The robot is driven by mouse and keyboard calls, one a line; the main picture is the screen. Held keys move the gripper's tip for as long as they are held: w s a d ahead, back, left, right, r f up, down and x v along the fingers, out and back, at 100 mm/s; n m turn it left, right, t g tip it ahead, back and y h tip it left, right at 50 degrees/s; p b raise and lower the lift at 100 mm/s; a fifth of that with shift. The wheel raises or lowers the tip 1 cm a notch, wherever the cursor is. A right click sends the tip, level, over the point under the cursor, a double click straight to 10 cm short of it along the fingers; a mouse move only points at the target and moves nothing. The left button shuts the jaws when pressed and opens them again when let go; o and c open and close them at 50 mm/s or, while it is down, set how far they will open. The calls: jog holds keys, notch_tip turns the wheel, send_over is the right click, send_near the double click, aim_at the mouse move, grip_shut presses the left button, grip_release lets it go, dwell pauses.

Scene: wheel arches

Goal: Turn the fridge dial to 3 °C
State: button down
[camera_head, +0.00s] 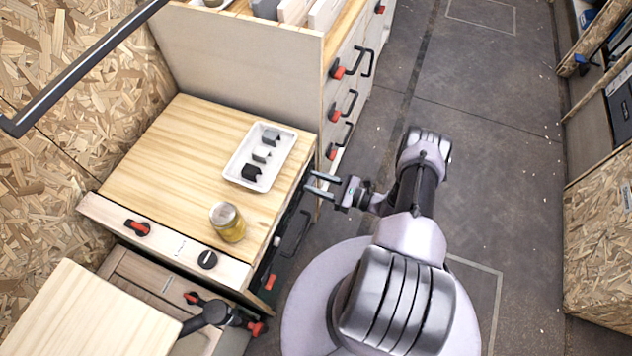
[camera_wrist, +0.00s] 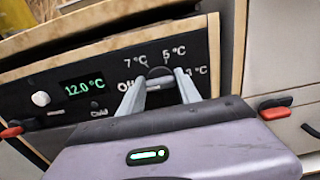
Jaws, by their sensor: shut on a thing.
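The fridge's black control panel (camera_wrist: 70,68) shows in the wrist view, with a green display (camera_wrist: 84,87) reading 12.0 °C. The dark round fridge dial (camera_wrist: 159,71) sits at its right part, among the printed marks Off, 7 °C, 5 °C and 3 °C. The 3 °C mark is at the right, partly covered by a finger. My gripper (camera_wrist: 160,80) is shut on the dial, one finger on each side. I cannot make out where the dial points. In the head view my gripper (camera_head: 320,184) reaches left to the cabinet's front, whose panel is mostly hidden.
Red latches and black handles stick out from the cabinet fronts. A pale light knob (camera_wrist: 40,98) is left of the display. The floor to the right is clear.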

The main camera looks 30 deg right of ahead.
jog(key=shift+m, duration=0.4)
jog(key=m, duration=0.4)
jog(key=shift+d, duration=0.1)
jog(key=m, duration=0.9)
jog(key=shift+w+f, duration=0.1)
jog(key=shift+f, duration=0.05)
jog(key=shift+f+m, duration=0.15)
jog(key=shift+m, duration=5.3)
jog(key=shift+f+m, duration=0.1)
jog(key=shift+m, duration=5.35)
